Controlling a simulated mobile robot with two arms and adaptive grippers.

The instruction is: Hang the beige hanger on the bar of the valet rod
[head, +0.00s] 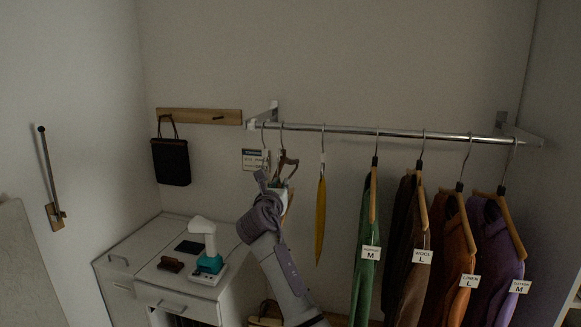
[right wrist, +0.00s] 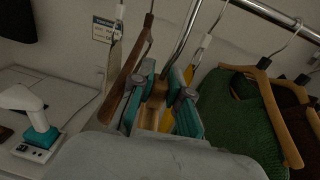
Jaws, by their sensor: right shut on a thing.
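My right gripper (head: 277,184) is below the left end of the clothes rail. In the right wrist view, its teal pads (right wrist: 160,103) are shut on the neck of the beige hanger (right wrist: 152,118), with a thick metal hook rising above. The top of that hook is out of the wrist view, so I cannot tell if it touches the rail. In the head view my gripper hides most of this hanger. A dark-tipped rod on a wooden wall mount, apparently the valet rod (head: 46,160), stands steeply upright on the left wall. My left gripper is not in view.
A brown hanger (right wrist: 126,72) hangs close left of my gripper, and a yellow one (head: 320,220) to its right. Several garments, the green one (head: 362,270) nearest, hang on the rail (head: 390,132). A white cabinet (head: 125,252) stands below; a black bag (head: 171,162) hangs behind.

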